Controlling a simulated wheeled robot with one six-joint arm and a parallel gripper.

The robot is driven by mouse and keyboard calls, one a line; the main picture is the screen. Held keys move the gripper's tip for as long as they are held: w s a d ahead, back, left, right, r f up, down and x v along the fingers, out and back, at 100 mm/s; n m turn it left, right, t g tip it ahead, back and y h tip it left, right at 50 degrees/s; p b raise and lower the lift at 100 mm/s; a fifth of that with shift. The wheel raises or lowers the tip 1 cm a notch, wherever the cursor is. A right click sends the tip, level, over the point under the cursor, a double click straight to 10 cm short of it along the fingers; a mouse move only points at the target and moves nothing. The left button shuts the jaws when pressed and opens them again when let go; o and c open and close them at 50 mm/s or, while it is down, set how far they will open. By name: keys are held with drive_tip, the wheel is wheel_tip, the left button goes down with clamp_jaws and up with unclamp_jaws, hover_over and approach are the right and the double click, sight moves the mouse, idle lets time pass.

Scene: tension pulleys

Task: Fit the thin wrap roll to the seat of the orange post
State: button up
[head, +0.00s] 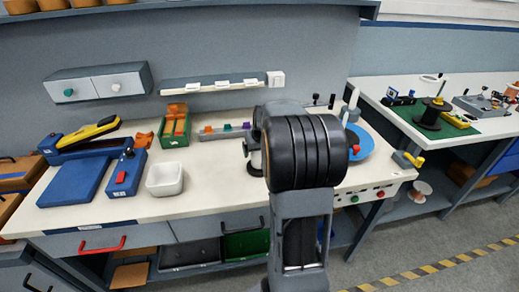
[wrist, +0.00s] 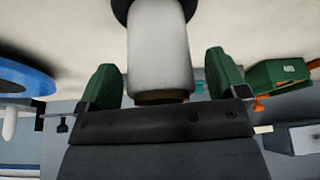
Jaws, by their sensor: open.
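A white roll (wrist: 160,48), which looks like the wrap roll, stands between the fingers in the wrist view. A brown core shows at its near end, and its other end meets a dark round base (wrist: 153,9). My gripper (wrist: 162,62) is open, with one green fingertip on each side of the roll and a visible gap on both sides. In the head view my arm covers most of this spot; a small white part (head: 256,159) shows at its left edge. I cannot make out the orange post with certainty.
A blue round plate (head: 362,142) lies right of my arm. A white bin (head: 165,179), a blue device (head: 126,172) and a green box (head: 175,128) stand to the left. A second table at right carries a black spool (head: 430,116) on a green mat (head: 458,127).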

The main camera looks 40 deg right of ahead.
drive_tip(key=shift+r, duration=0.15)
drive_tip(key=v, duration=1.3)
drive_tip(key=shift+s+r, duration=0.25)
drive_tip(key=shift+r, duration=0.05)
drive_tip(key=s+a+f+n+p, duration=0.1)
drive_tip(key=s+a, duration=0.3)
drive_tip(key=a, duration=0.3)
drive_tip(key=s+a+f+n+y+p, duration=0.1)
drive_tip(key=s+a+f+p, duration=0.1)
drive_tip(key=s+a, duration=0.2)
drive_tip(key=s+a+f+n+p, duration=0.1)
drive_tip(key=s+a, duration=0.3)
drive_tip(key=a, duration=0.6)
drive_tip(key=shift+s+f+n+g, duration=0.3)
drive_tip(key=shift+f, duration=0.4)
drive_tip(key=shift+a, duration=0.15)
